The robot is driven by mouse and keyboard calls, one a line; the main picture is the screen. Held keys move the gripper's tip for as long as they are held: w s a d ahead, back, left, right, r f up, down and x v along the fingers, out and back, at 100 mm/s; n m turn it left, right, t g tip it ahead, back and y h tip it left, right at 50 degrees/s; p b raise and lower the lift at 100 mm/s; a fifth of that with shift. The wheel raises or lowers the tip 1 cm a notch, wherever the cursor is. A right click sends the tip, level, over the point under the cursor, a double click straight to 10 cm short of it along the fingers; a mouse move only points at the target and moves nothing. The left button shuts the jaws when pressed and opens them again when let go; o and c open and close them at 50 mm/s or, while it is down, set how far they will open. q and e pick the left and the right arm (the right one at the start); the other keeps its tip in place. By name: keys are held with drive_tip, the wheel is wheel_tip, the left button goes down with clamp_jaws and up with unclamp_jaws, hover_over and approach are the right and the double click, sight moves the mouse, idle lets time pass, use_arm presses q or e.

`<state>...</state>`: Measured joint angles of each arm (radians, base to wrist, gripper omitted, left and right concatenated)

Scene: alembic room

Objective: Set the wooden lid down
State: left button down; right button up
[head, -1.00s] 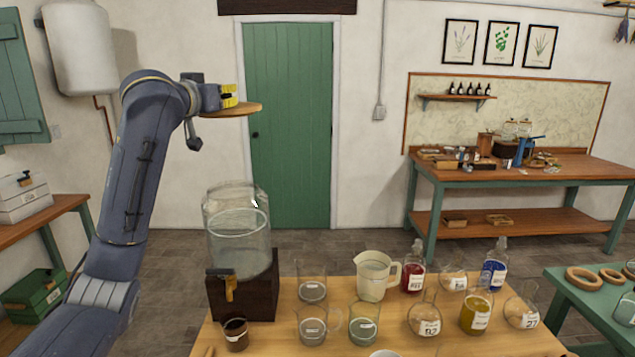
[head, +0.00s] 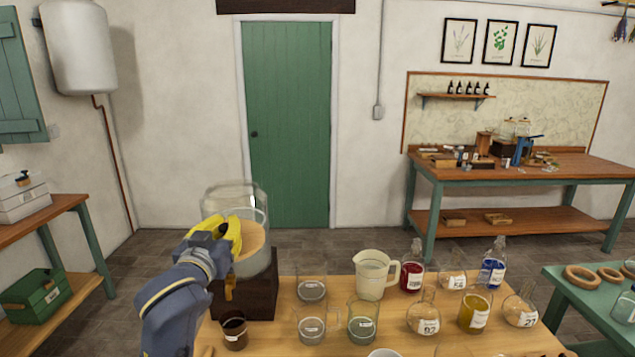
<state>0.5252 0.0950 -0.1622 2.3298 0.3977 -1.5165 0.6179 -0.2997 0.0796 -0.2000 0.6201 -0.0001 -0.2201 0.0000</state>
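The wooden lid (head: 251,241) is a round, light brown disc. It shows tilted, in front of the glass dispenser jar (head: 236,195) in the head view, partly hidden by my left gripper. My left gripper (head: 232,233), with yellow fingers, is shut on the lid, though the fingers hide the exact grip. The jar stands on a dark wooden stand (head: 262,297) with a tap, at the table's left, and its top is uncovered. I cannot tell how far the lid is from the jar wall. My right gripper is not in view.
A small dark jar (head: 234,331) stands before the stand. A green table (head: 590,297) with wooden rings is at right.

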use_arm(q)
drive_tip(key=s+f+y, duration=0.1)
drive_tip(key=s+f, duration=0.4)
drive_tip(key=f, duration=0.5)
drive_tip(key=s+f, duration=0.4)
drive_tip(key=f, duration=0.5)
drive_tip(key=s+f, duration=0.4)
drive_tip(key=s, duration=0.6)
drive_tip(key=shift+s+a+f+n, duration=0.15)
drive_tip(key=shift+s+f+n, duration=0.05)
drive_tip(key=shift+f+n, duration=0.1)
